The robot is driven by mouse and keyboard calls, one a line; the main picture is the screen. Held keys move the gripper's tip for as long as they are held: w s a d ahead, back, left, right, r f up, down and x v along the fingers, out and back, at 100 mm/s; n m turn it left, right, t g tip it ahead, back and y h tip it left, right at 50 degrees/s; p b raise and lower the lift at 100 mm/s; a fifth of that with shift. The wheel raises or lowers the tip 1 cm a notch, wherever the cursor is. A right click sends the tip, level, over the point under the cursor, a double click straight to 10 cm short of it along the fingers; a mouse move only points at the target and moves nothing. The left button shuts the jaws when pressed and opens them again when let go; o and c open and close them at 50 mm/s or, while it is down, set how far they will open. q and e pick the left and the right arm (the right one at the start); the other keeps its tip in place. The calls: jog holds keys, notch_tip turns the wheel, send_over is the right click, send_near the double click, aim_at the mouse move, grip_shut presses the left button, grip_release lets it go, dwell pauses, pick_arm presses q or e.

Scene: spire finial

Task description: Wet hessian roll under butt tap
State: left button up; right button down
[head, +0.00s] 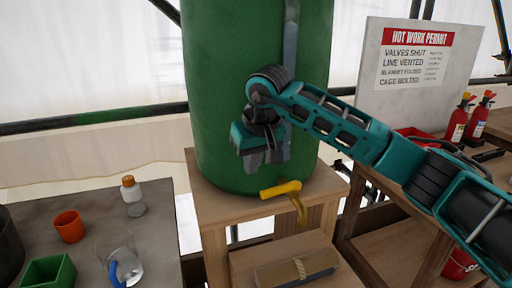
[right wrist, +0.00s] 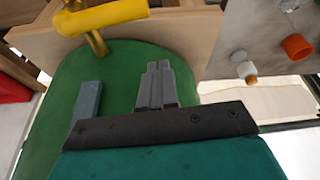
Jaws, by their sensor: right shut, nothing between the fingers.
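The green butt (head: 215,110) stands upright on a wooden stand (head: 215,215). Its tap (head: 280,189) has a yellow lever and a brass-coloured spout at the butt's foot; it also shows in the right wrist view (right wrist: 108,16). The hessian roll (head: 285,275), brown with a pale tie around it, lies on the lower step below the spout. No water stream shows, and I cannot tell whether the roll is wet. My right gripper (head: 265,158) is shut and empty in front of the butt, above the tap and apart from it. Its fingers (right wrist: 157,85) are together. My left gripper is out of view.
The left table holds an orange cup (head: 69,226), a green tray (head: 48,272), a bottle with an orange cap (head: 131,190) and a clear jug (head: 121,262). At right stand a sign (head: 415,60) and red extinguishers (head: 478,115). A pole (head: 90,118) crosses behind.

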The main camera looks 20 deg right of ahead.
aim_at(280, 190)
jog(key=shift+s+d+f, duration=0.15)
jog(key=shift+s+f, duration=0.45)
jog(key=shift+s, duration=0.2)
jog(key=shift+s+d+f, duration=0.15)
jog(key=shift+s+f, duration=0.45)
jog(key=shift+s, duration=0.2)
jog(key=shift+a, duration=0.15)
